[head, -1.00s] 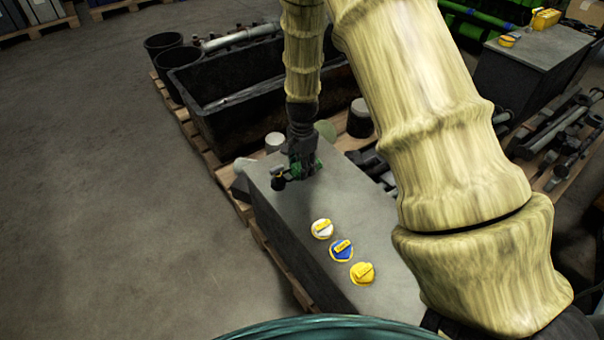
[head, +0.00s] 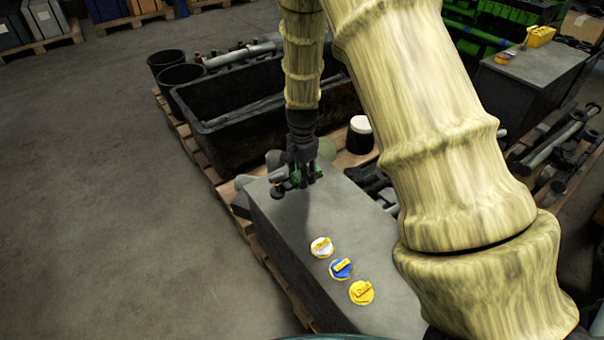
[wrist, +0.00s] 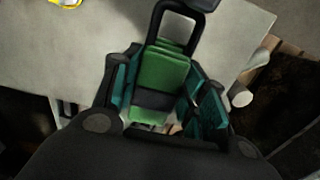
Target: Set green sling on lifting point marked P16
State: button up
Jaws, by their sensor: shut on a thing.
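My gripper (head: 302,177) is shut on the green sling (head: 294,178) above the far end of a grey block-topped bench. In the wrist view the folded green sling (wrist: 160,78) lies between the teal finger pads of my gripper (wrist: 165,105), with a dark band across it. A black metal loop (wrist: 178,20) passes at the sling's upper end. Three round tagged markers sit on the bench top: a white one (head: 321,247), a blue one (head: 341,269) and a yellow one (head: 361,292). Their lettering is too small to read, so I cannot tell which is P16.
The grey bench top (head: 290,222) stands on a wooden pallet. A long dark trough (head: 255,125) and black cylinders (head: 165,68) lie behind it. A second grey bench (head: 535,75) with a yellow box (head: 541,36) stands at the back right. Open floor (head: 90,200) lies to the left.

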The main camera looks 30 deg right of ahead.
jog(key=shift+r, duration=0.2)
jog(key=shift+r+p, duration=1.4)
jog(key=shift+p, duration=0.4)
